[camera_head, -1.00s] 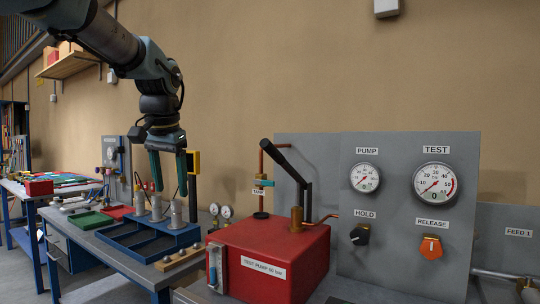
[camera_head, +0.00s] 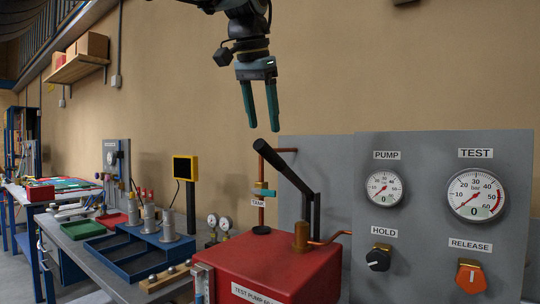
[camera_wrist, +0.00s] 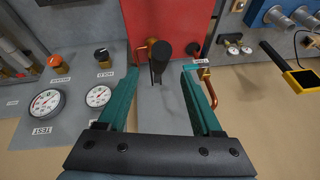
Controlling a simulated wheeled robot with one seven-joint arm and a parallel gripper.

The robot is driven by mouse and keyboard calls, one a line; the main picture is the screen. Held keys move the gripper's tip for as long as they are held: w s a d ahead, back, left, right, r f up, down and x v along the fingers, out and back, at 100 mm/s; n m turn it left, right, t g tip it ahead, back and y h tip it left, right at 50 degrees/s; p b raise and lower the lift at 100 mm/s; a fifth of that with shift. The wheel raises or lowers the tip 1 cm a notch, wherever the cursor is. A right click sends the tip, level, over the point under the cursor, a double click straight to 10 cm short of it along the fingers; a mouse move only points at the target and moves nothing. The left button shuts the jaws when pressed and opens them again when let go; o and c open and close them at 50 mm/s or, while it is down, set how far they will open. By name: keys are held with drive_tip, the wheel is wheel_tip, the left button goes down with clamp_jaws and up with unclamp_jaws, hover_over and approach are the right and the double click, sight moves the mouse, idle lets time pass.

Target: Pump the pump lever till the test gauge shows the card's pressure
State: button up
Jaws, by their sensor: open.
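The black pump lever (camera_head: 284,166) slants up to the left from its bracket on the red test pump box (camera_head: 255,262). My gripper (camera_head: 262,128) is open and empty above the lever's upper end, apart from it in the head view. In the wrist view the lever end (camera_wrist: 160,50) appears between the spread fingers (camera_wrist: 158,72). The TEST gauge (camera_head: 475,194) has its needle at the low end and its window reads 0. The PUMP gauge (camera_head: 383,188) also reads 0. No pressure card can be made out.
The panel carries a black HOLD knob (camera_head: 378,258) and an orange RELEASE knob (camera_head: 470,276). A copper pipe (camera_head: 261,185) rises behind the lever. A blue tray (camera_head: 125,262) with metal cylinders and a yellow-framed display (camera_head: 185,168) stand left.

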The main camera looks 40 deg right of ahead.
sight(268, 161)
drive_tip(key=p+x, duration=0.1)
drive_tip(key=x, duration=0.8)
drive_tip(key=shift+c, duration=0.4)
drive_tip(key=shift+r, duration=0.1)
clamp_jaws()
idle(0.7)
